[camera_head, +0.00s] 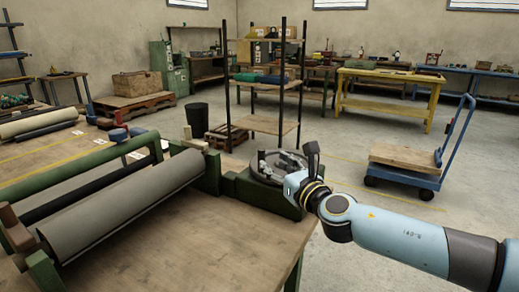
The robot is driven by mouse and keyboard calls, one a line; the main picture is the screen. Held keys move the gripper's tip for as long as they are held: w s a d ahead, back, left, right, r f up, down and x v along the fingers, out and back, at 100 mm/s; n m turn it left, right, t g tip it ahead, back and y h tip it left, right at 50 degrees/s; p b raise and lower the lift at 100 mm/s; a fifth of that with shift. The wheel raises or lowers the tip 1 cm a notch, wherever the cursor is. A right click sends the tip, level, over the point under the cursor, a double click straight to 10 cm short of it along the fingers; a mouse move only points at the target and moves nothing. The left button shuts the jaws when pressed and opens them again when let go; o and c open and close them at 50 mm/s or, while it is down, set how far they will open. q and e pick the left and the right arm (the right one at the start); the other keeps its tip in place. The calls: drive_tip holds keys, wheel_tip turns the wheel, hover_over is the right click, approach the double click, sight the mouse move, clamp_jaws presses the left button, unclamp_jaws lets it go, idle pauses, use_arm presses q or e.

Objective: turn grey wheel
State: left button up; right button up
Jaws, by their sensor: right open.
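The grey wheel (262,178) lies flat on a dark green block (262,197) at the right end of the sheet-roll machine. My right gripper (283,165) is over the wheel, its dark fingers open and partly in front of it. Whether the fingers touch the wheel I cannot tell. The machine's large grey roll (125,205) lies slanted across the table to the left, with a darker roll and a green bar behind it. My left gripper is not in view.
The wooden table (190,250) has free room in front of the roll. A black-post shelf (265,126) stands behind the wheel. A blue trolley (405,178) with a wooden deck stands on the floor at right. More rolls (40,122) lie at far left.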

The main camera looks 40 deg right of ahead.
sight(264, 154)
drive_tip(key=x, duration=0.7)
drive_tip(key=shift+w+d, duration=0.1)
drive_tip(key=shift+w, duration=0.25)
clamp_jaws()
idle(0.3)
